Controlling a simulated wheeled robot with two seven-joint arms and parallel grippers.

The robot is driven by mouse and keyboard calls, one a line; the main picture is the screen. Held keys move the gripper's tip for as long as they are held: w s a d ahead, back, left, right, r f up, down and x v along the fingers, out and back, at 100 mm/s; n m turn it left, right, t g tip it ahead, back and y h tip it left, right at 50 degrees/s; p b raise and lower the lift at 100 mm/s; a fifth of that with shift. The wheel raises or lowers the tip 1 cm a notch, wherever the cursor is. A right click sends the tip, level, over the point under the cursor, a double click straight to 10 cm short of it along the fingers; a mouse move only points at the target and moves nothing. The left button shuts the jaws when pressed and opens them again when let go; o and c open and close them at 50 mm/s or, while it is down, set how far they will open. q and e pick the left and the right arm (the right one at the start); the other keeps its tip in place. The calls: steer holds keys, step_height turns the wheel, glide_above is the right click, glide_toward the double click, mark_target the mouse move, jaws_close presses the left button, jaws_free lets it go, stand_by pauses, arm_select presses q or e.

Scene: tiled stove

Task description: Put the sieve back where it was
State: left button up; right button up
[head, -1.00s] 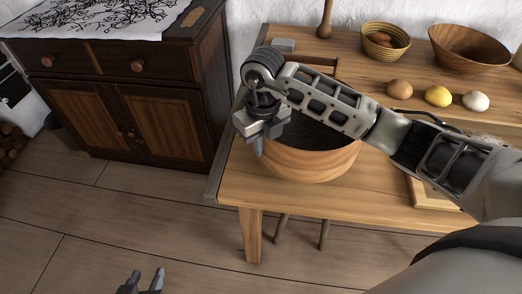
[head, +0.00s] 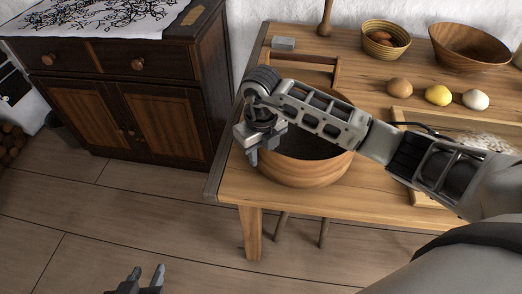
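The sieve (head: 306,174) appears as a round wooden vessel with a dark inside, at the front left of the wooden table. My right arm crosses over it and hides part of its rim and inside. My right gripper (head: 257,150) is at its left rim, with one finger outside the wall; it looks shut on the rim, though the other finger is partly hidden. I cannot tell whether the sieve touches the table. My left gripper (head: 146,278) is low at the bottom edge, over the floor, open and empty, far from the table.
On the table (head: 375,200), a wooden frame (head: 300,58) and a small grey block (head: 284,43) lie behind the sieve. Eggs, a lemon (head: 438,95), two bowls and a board with white powder (head: 488,142) stand farther right. A dark cabinet (head: 120,90) stands left.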

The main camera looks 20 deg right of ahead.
steer(key=shift+r, duration=0.4)
step_height(320, 180, up, 11)
steer(key=shift+f+b, duration=0.2)
steer(key=shift+b, duration=0.15)
steer(key=shift+r, duration=0.5)
arm_select(q)
steer(key=shift+w, duration=0.1)
steer(key=shift+f, duration=0.1)
